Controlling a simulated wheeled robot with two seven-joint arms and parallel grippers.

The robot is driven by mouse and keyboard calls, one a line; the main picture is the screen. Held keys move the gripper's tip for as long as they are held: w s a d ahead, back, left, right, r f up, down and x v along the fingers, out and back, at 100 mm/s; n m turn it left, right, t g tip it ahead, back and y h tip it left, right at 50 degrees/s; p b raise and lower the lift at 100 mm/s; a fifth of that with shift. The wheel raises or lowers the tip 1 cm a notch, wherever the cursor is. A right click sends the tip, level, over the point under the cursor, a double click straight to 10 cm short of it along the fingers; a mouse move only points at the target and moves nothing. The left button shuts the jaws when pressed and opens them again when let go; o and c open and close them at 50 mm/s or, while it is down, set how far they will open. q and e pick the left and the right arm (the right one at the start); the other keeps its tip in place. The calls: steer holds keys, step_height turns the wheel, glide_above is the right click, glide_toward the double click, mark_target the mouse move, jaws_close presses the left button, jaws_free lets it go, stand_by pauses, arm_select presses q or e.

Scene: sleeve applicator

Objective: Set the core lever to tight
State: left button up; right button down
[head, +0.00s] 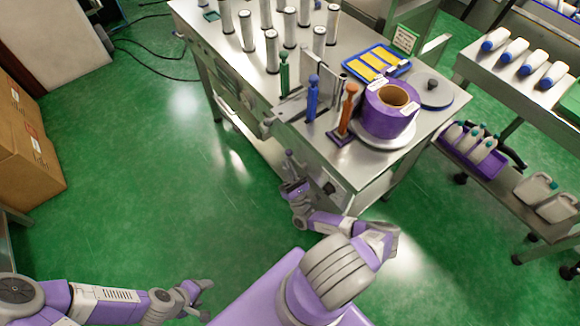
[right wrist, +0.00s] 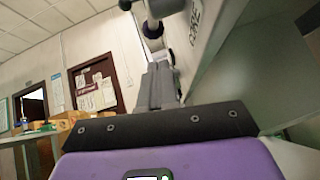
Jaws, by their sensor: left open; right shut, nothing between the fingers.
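In the right wrist view, the core lever (right wrist: 167,8) is a pale grey bar with a dark ball end at the top. It is beside a panel marked CORE (right wrist: 195,22), on a dark pivot. Its setting cannot be read. My right gripper (right wrist: 162,72) is shut and empty, its fingertips just below the lever; contact cannot be told. In the head view, my right gripper (head: 290,160) is by the front side of the steel machine table (head: 345,165). My left gripper (head: 206,297) is open and empty, low over the floor, well away from the table.
On the table stand a purple label roll (head: 388,117), green, blue and orange handled posts (head: 311,98), a blue tray (head: 376,62) and several white cylinders. A bottle cart (head: 525,95) stands at right, cardboard boxes (head: 25,140) at left.

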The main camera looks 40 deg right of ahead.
arm_select(q)
steer(key=shift+f, duration=0.7)
arm_select(e)
steer(key=w+f+v, duration=0.1)
steer(key=w+v, duration=0.1)
steer(key=v, duration=0.9)
steer(key=shift+f, duration=0.35)
